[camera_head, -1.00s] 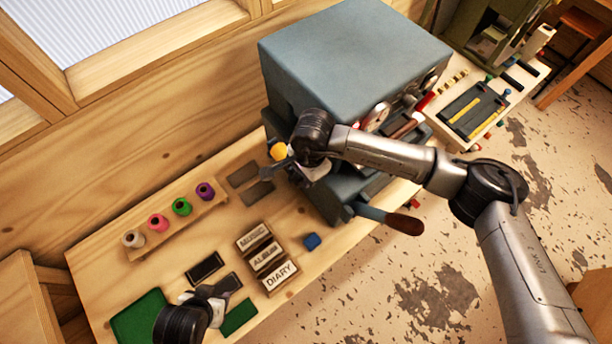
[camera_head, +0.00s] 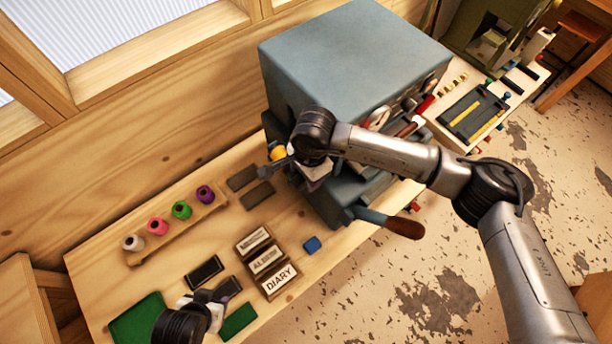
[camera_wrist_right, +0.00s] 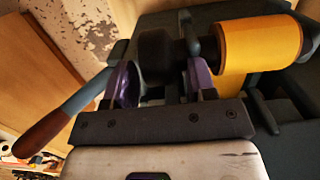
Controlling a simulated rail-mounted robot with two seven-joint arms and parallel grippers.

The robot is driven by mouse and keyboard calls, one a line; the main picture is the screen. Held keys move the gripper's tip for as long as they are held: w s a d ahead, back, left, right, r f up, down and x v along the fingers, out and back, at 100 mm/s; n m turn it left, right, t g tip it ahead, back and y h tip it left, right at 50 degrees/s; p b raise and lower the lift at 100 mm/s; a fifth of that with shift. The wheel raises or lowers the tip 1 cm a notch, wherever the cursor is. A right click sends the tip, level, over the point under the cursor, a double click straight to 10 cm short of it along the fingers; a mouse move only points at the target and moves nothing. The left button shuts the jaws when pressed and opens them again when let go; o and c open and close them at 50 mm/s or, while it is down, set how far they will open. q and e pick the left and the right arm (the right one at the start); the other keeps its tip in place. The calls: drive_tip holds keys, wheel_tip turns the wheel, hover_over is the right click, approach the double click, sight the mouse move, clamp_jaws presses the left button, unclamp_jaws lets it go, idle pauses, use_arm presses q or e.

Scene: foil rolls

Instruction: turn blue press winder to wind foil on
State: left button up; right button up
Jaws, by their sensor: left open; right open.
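The blue press (camera_head: 350,60) stands at the back of the bench, with a brown-handled lever (camera_head: 403,228) on its front. A yellow foil roll (camera_head: 278,153) shows at its left side. In the right wrist view the foil roll (camera_wrist_right: 258,50) is large at upper right, beside a dark round knob (camera_wrist_right: 160,52) that appears to be the winder. My right gripper (camera_wrist_right: 158,82) is open, its two purple-padded fingers on either side of the knob; contact cannot be told. In the head view the right gripper (camera_head: 285,165) is partly hidden by its wrist. My left gripper (camera_head: 222,291) is open, low over the bench's front left.
A rack holds white, pink, green (camera_head: 181,209) and purple spools. Lettered blocks, one reading DIARY (camera_head: 279,281), lie at the bench's middle front near a small blue block (camera_head: 312,244). A second table with a dark tray (camera_head: 473,113) stands right.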

wheel_tip(320, 180, up, 12)
drive_tip(key=d+b, duration=0.1)
drive_tip(key=b, duration=0.1)
drive_tip(key=shift+w, duration=0.4)
drive_tip(key=shift+o, duration=0.3)
